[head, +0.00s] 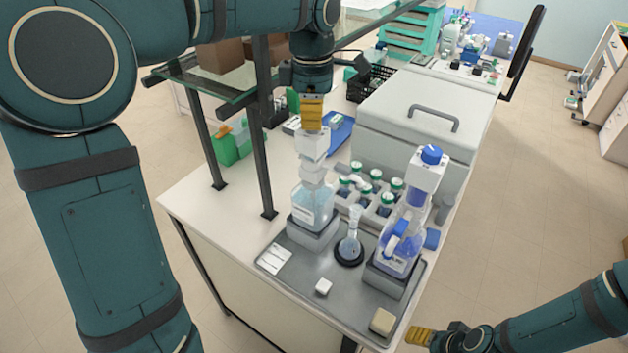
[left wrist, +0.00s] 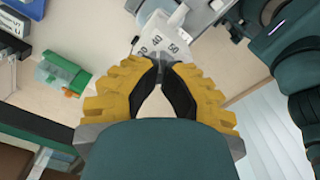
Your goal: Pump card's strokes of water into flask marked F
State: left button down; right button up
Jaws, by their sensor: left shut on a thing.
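A clear bottle with a white pump dispenser (head: 313,200) stands on a grey block at the left of the grey tray (head: 330,305). My left gripper (head: 312,122) points down at its top and is shut on the pump head (head: 313,146). The left wrist view shows the pump head's scale (left wrist: 160,45) just beyond the yellow fingers (left wrist: 161,72). A small flask (head: 352,232) stands upright on a black round base beside the bottle; I cannot read a mark on it. A white card (head: 273,259) lies on the tray, its print too small to read. My right gripper (head: 418,336) is low at the right.
A blue-topped dispenser bottle (head: 408,225) stands at the tray's right. Several green-capped bottles (head: 372,188) sit in a rack behind. A white block (head: 323,287) and a beige block (head: 382,321) lie at the tray's front. A large grey box (head: 425,115) and shelf posts (head: 263,150) stand nearby.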

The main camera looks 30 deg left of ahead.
pick_arm(q)
jog(key=shift+f, duration=0.15)
pick_arm(e)
jog(key=shift+f, duration=0.1)
pick_arm(q)
jog(key=shift+r+p, duration=3.1)
jog(key=shift+r, duration=0.4)
pick_arm(e)
notch_tip(320, 180, up, 6)
jog(key=shift+r, duration=0.25)
pick_arm(q)
jog(key=shift+f, duration=0.25)
pick_arm(e)
jog(key=shift+f, duration=0.1)
pick_arm(q)
jog(key=shift+f+b, duration=2.2)
jog(key=shift+f, duration=0.9)
pick_arm(e)
notch_tip(320, 180, down, 4)
jog(key=shift+f, duration=0.1)
pick_arm(q)
jog(key=shift+f, duration=0.1)
pick_arm(e)
jog(key=shift+r, duration=0.2)
